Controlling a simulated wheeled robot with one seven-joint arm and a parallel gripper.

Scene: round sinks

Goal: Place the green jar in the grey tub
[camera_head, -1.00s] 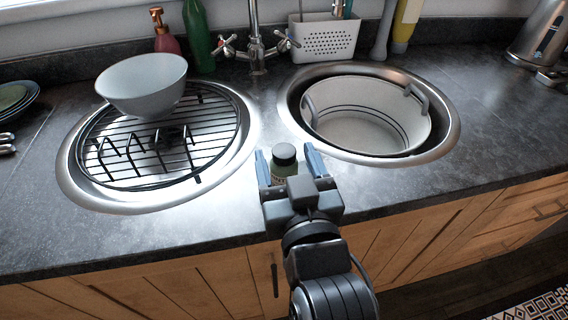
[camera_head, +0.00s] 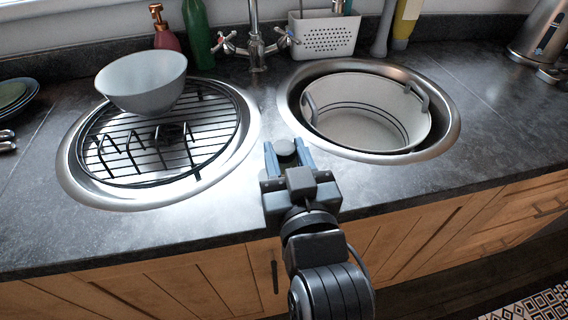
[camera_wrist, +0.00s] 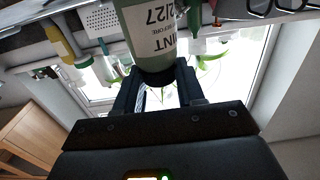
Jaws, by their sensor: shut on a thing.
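The green jar (camera_wrist: 147,30) has a dark lid and a white printed label and shows upside down in the wrist view. In the head view only its dark lid (camera_head: 285,147) shows; my gripper hides the rest. My gripper (camera_head: 287,156) is shut on the jar, with a finger on either side of it, over the counter between the two sinks. The grey tub (camera_head: 355,118), pale with dark stripes and grey handles, sits in the right round sink, behind and to the right of my gripper. It looks empty.
A black wire rack (camera_head: 128,178) lies over the left sink with a white bowl (camera_head: 143,84) on it. The faucet (camera_head: 256,45), a green bottle (camera_head: 196,35) and a white perforated caddy (camera_head: 326,36) stand behind the sinks. The front counter is clear.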

